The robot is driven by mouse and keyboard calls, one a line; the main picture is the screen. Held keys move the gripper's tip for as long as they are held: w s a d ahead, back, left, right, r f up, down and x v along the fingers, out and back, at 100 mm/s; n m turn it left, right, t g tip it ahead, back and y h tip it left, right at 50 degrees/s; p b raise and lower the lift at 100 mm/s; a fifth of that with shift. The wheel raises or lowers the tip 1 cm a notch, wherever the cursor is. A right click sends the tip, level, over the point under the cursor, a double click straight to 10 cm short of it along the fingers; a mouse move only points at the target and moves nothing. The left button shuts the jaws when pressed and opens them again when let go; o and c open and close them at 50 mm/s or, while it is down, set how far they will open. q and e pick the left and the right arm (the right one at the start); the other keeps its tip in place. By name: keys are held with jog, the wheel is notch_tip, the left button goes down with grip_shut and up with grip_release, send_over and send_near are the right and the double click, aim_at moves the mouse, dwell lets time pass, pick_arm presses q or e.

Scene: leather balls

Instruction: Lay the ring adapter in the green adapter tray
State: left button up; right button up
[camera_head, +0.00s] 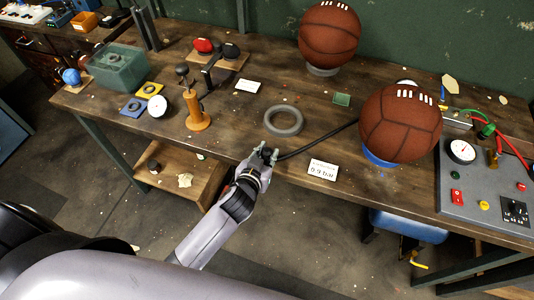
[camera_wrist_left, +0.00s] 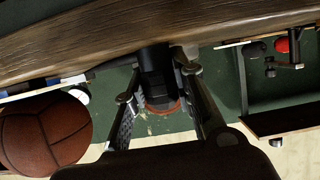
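My left gripper (camera_head: 266,155) is at the table's front edge in the head view. Its fingers close on the black end piece of a hose; in the left wrist view this black hose end (camera_wrist_left: 155,70) sits between the fingertips. An orange-red ring (camera_wrist_left: 163,108) shows at the lower end of that piece; whether it is the ring adapter I cannot tell. My right gripper is out of view.
A grey ring (camera_head: 283,120) lies just behind the gripper. The black hose (camera_head: 320,138) runs right toward a ball (camera_head: 400,123) on a blue stand. Yellow (camera_head: 149,89) and blue (camera_head: 133,107) trays lie left, near a green bin (camera_head: 118,68). A gauge panel (camera_head: 480,185) stands right.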

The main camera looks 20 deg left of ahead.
pick_arm(q)
grip_shut()
jog(key=shift+r, duration=0.15)
